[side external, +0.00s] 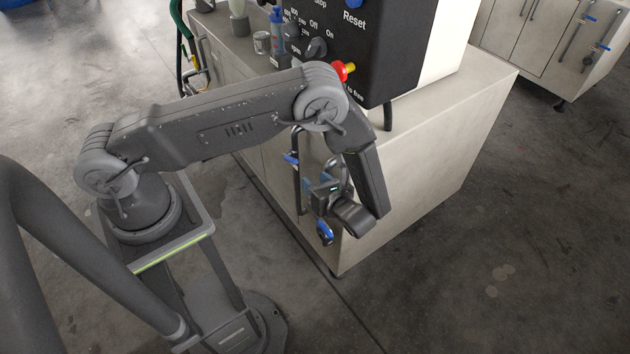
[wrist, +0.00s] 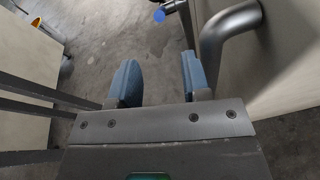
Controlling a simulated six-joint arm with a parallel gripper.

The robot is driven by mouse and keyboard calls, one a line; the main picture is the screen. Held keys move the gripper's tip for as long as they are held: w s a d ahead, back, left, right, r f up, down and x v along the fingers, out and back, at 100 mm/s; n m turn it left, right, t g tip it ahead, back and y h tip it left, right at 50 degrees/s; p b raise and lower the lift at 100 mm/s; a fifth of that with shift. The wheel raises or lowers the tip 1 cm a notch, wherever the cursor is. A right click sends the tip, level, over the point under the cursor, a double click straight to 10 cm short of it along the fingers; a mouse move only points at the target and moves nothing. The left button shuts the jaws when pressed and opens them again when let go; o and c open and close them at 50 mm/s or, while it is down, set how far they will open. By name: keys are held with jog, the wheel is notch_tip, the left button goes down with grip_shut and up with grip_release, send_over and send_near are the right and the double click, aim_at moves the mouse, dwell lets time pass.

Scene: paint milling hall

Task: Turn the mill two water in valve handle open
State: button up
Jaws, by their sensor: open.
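Two blue valve handles show on the pale cabinet's front face in the side external view: an upper one (side external: 291,159) and a lower one (side external: 325,233). I cannot tell which is the mill two water in handle; no valve label is readable. My gripper (side external: 309,186) is in front of that face, between the two heights, and partly hides the pipes. In the wrist view my gripper (wrist: 160,77) is open, with nothing between its two blue-grey fingers. A small blue valve part (wrist: 159,15) shows beyond the fingertips, apart from them, beside a bent metal pipe (wrist: 228,30).
A black control panel (side external: 380,50) with a red and yellow button (side external: 344,70) stands above the cabinet (side external: 440,165). Bottles and a can (side external: 262,43) stand left of it. Another cabinet (side external: 550,35) with blue handles is at upper right. The concrete floor at right is clear.

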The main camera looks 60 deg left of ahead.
aim_at(291, 158)
jog(key=s+a+f+m+t, duration=0.3)
jog(key=s+m+t, duration=0.3)
jog(key=m+t, duration=0.6)
jog(key=w+a+m+g, duration=0.1)
jog(key=w+a+g, duration=0.1)
jog(key=w+a, duration=0.6)
jog(key=a, duration=0.2)
jog(key=shift+a+m+h, duration=0.35)
jog(key=shift+m+h, duration=0.05)
grip_shut()
